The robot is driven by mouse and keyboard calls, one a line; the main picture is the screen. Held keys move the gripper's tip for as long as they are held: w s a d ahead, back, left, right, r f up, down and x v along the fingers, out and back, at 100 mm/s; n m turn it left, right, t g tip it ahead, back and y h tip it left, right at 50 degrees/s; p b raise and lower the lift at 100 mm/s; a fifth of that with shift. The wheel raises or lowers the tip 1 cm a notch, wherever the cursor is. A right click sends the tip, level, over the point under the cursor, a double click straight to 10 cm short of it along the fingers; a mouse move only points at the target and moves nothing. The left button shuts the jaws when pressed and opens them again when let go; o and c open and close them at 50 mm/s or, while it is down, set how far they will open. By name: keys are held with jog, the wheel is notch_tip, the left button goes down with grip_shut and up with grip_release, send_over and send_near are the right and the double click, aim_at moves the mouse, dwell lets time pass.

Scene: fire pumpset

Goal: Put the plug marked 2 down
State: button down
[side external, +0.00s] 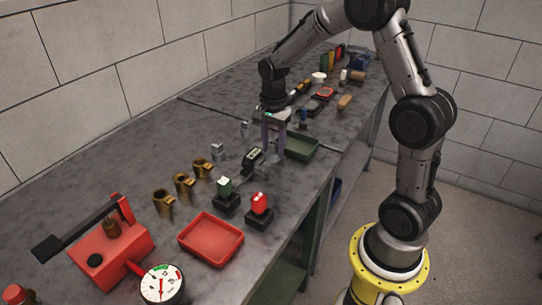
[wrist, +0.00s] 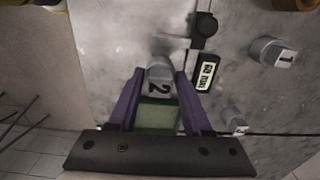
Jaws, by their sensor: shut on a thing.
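The plug marked 2 (wrist: 158,78) is a grey cylinder with a dark 2 on its pale face. My gripper (wrist: 160,72) has purple fingers, shut on this plug from both sides. In the side external view my gripper (side external: 273,154) points down beside the green tray (side external: 302,148), and the plug is hard to make out there. The green tray also shows between the fingers in the wrist view (wrist: 157,117). I cannot tell whether the plug touches the bench. A similar grey plug marked 1 (wrist: 268,52) stands to the right, with another grey plug (wrist: 235,119) lower right.
A small timer with a lit display (wrist: 206,74) lies just right of my gripper. Brass fittings (side external: 183,184), a green switch (side external: 225,188), a red switch (side external: 260,205), a red tray (side external: 211,238) and a red pump (side external: 112,250) stand nearer the camera. Bare bench lies left of the plugs.

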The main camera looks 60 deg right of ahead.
aim_at(271, 156)
jog(key=shift+w+d+f, duration=0.1)
jog(key=shift+w+f, duration=0.3)
jog(key=shift+f, duration=0.05)
jog(key=shift+w+f, duration=0.1)
jog(key=shift+f, duration=1.55)
jog(key=shift+f, duration=0.1)
jog(key=shift+c, duration=1.7)
grip_release()
